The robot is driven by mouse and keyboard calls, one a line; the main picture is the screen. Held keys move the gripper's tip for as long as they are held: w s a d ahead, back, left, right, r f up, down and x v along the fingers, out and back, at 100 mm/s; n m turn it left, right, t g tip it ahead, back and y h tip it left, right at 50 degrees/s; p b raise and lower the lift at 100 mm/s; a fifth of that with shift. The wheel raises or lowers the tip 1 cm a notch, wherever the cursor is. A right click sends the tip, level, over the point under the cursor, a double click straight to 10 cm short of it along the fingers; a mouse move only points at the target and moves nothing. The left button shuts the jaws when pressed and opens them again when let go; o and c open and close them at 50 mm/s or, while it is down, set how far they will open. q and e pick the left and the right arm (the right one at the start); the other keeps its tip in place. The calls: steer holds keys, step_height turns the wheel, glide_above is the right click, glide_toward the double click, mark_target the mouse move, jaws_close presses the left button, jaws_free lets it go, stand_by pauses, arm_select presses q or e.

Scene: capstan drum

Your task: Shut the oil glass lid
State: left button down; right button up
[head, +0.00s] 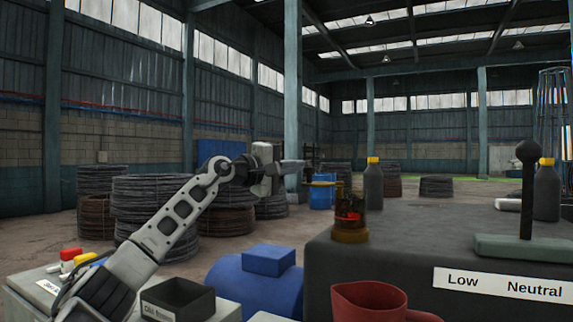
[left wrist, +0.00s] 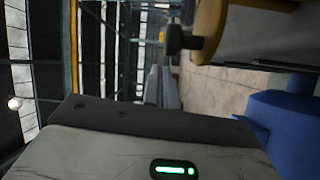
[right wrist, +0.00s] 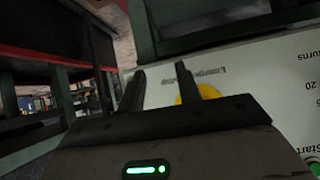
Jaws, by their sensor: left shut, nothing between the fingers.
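The oil glass (head: 350,212) stands at the left end of the dark grey housing top, an amber glass with a brass base and something red inside. Whether its lid is open or shut is too small to tell. My left gripper (head: 296,166) is shut and empty, left of the glass and higher in the head view, apart from it. In the left wrist view its fingers (left wrist: 162,84) are together. A pale cylinder with a brass rim and dark knob (left wrist: 186,40) shows there, probably the glass. My right gripper (right wrist: 170,82) is open and empty in front of a labelled panel.
A grey bottle with a yellow cap (head: 374,185) stands behind the glass. A lever (head: 527,190) is on the right of the housing (head: 400,256). A red jug (head: 375,300), a blue motor (head: 255,283) and a dark box (head: 178,300) lie in front.

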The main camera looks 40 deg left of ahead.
arm_select(q)
steer(key=shift+s+d+f, duration=0.15)
steer(key=shift+s+d, duration=0.2)
steer(key=shift+d, duration=0.4)
